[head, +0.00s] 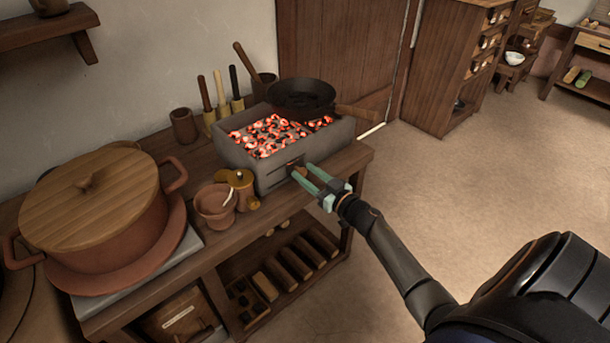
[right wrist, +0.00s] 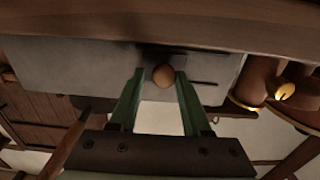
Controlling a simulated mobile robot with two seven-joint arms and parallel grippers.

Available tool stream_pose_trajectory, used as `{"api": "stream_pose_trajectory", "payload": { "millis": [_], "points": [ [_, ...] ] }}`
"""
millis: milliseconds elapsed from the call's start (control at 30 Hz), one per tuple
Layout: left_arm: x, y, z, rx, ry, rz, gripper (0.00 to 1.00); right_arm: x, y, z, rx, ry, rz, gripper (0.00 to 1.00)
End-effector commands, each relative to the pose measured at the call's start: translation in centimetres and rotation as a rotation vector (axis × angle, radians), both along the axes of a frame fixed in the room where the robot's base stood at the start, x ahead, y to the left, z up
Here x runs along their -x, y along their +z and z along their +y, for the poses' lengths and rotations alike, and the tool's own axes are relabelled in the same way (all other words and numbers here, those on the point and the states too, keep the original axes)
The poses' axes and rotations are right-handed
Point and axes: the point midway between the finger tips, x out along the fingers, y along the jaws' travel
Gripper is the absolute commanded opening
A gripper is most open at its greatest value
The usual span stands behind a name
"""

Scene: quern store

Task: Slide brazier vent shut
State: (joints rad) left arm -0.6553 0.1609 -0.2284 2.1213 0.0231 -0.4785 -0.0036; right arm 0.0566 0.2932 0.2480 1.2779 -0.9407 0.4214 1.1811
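The brazier (head: 240,156) is a grey box of glowing coals on the wooden bench. Its vent (head: 283,169) is a dark slot low on the front face, with a round wooden knob (head: 299,173). In the right wrist view, which looks upside down, the knob (right wrist: 163,76) sits between the green fingertips of my right gripper (right wrist: 161,82). The fingers are spread on either side of it, with a small gap showing on the left. In the head view the right gripper (head: 308,173) reaches the brazier's front from the right. My left gripper is not in view.
A black pan (head: 301,95) rests on the brazier's back right, its handle pointing right. A large lidded pot (head: 95,215) is at left. The floor at right is clear.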

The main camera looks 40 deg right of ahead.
Motion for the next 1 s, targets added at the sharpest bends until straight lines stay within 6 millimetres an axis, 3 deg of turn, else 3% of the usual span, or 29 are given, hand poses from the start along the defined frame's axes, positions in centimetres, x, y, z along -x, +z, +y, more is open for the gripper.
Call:
{"api": "stream_pose_trajectory", "payload": {
  "millis": [200, 567, 733, 1000],
  "points": [
    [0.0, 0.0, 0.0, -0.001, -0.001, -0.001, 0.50, 0.0, 0.0, -0.2, 0.001, -0.004, 0.001, 0.65],
    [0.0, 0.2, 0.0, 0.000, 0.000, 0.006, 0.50, 0.6, 0.0, 0.0, -0.001, 0.000, 0.001, 0.65],
    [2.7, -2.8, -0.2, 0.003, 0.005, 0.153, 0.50, 2.7, 0.1, -0.2, -0.001, 0.000, 0.004, 0.65],
    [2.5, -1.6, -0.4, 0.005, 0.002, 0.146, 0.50, 8.4, 0.1, -0.7, 0.000, -0.001, 0.005, 0.65]
  ]
}}
